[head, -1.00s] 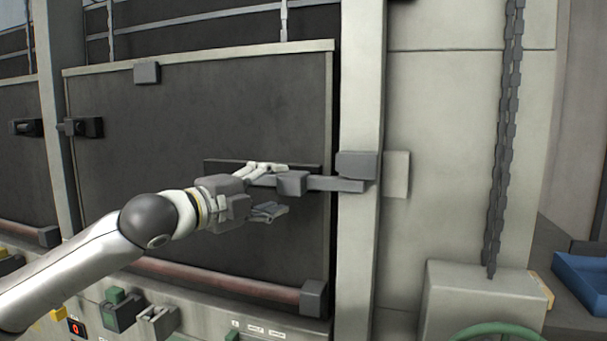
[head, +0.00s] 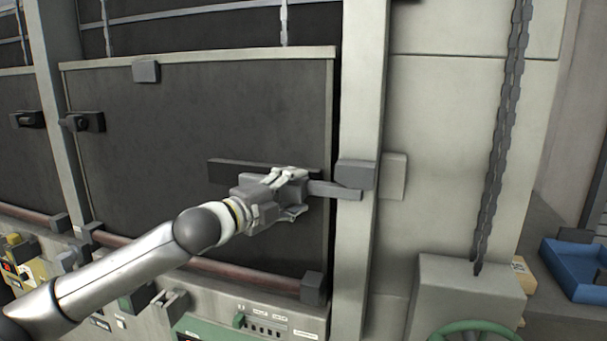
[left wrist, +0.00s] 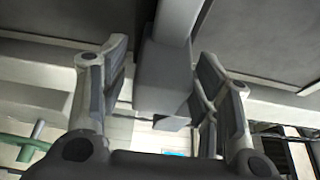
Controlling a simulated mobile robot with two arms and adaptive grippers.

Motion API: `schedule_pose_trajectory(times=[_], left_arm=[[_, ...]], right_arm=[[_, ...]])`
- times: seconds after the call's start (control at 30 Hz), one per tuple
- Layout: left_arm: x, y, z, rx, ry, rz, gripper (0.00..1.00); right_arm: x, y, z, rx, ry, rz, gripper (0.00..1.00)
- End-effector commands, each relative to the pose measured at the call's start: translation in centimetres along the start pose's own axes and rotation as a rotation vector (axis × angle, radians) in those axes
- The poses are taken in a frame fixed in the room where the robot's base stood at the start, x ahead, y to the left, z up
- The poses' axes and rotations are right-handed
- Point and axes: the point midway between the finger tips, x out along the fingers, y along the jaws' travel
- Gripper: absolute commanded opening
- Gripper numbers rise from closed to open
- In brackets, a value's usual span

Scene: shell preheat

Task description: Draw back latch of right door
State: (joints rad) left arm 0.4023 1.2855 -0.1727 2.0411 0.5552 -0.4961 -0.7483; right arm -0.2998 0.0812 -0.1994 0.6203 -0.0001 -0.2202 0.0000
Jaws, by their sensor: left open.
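The right door (head: 200,120) is a dark panel with a light frame, and it stands shut. Its latch is a grey bar (head: 335,190) that reaches right, across the light post, to the grey keeper block (head: 354,174). My left gripper (head: 290,192) is open at the latch's grey handle block. In the left wrist view the handle block (left wrist: 163,82) is between the two spread fingers of the left gripper (left wrist: 165,78), with a gap visible on each side. In the head view the fingers partly hide the block. My right gripper is not in view.
A dark backing strip (head: 232,170) lies on the door behind the gripper. A reddish rail (head: 240,275) and a control panel (head: 250,325) run below. A hanging chain (head: 500,140), a green handwheel (head: 475,330) and a blue tray (head: 575,270) are at right.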

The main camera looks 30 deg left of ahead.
Motion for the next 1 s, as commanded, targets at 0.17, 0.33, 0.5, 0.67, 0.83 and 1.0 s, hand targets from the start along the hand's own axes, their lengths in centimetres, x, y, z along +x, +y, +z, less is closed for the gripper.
schedule_pose_trajectory(times=[0.17, 0.33, 0.5, 0.67, 0.83, 1.0], left_arm=[[1.9, -0.4, -0.1, -0.003, 0.002, -0.001, 0.57], [3.1, -0.2, -0.2, 0.002, 0.002, -0.001, 0.57], [3.5, 0.0, -0.3, 0.003, 0.004, 0.001, 0.57], [3.5, 0.0, -0.3, 0.004, 0.004, 0.001, 0.57], [3.5, 0.0, -0.2, 0.004, 0.003, 0.001, 0.43], [3.5, 0.0, -0.2, 0.003, 0.003, 0.001, 0.21]], right_arm=[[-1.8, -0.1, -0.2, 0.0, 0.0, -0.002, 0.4], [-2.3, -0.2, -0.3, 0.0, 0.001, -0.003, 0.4], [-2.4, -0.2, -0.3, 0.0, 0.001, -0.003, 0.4], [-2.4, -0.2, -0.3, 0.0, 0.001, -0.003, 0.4], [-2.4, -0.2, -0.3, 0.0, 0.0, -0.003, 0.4], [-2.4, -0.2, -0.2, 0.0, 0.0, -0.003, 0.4]])
